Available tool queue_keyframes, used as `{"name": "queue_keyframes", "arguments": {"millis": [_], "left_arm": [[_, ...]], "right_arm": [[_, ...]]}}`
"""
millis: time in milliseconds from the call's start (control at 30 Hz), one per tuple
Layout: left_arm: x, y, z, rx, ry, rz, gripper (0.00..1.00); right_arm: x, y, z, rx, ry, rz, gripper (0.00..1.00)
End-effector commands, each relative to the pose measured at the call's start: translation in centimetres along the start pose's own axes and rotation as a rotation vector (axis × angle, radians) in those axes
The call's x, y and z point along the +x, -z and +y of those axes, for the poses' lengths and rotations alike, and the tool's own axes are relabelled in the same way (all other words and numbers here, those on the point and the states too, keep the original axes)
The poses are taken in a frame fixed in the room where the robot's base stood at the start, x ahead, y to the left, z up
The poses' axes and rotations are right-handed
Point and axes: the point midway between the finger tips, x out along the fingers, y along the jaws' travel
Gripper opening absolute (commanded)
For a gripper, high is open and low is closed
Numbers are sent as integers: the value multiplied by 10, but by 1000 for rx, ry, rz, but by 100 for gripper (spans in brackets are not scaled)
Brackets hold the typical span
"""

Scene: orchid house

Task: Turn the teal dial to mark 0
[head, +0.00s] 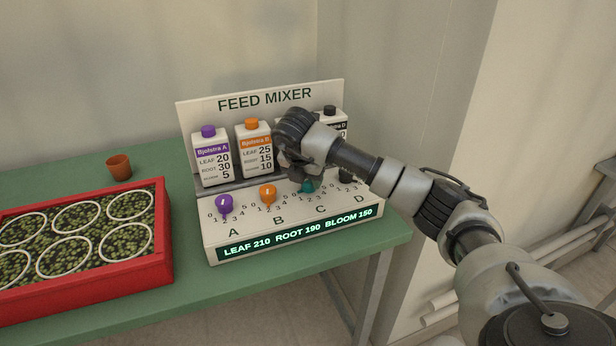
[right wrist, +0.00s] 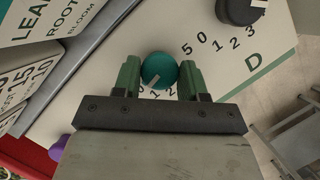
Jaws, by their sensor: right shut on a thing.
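The teal dial (head: 307,186) is the round knob above letter C on the feed mixer (head: 225,243). In the right wrist view the teal dial (right wrist: 159,68) sits between the green fingers of my right gripper (right wrist: 159,80), which is shut on it. Its white pointer line slants down-left, toward the side of the 1; I cannot tell the exact mark. In the head view my right gripper (head: 298,172) comes down over the dial from above and behind. My left gripper is not in view.
Purple dial (head: 224,204) and orange dial (head: 267,195) stand to the left, a black dial (head: 346,176) close to the right. Bottles (head: 212,158) stand behind. The display (head: 300,232) reads LEAF 210, ROOT 190, BLOOM 150. A red tray (head: 130,266) and brown pot (head: 119,167) are left.

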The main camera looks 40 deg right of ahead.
Motion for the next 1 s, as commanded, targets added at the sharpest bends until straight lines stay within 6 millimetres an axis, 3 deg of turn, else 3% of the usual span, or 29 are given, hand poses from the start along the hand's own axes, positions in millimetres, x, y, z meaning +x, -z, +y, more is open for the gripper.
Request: {"name": "queue_keyframes", "arguments": {"millis": [400,433,567,867,1000], "left_arm": [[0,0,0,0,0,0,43],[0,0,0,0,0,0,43],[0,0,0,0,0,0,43],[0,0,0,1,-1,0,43],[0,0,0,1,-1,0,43]], "right_arm": [[0,0,0,9,2,0,19],[0,0,0,9,2,0,45],[0,0,0,8,2,0,65],[-2,0,0,7,2,0,66],[-16,-1,1,7,-2,-1,66]]}}
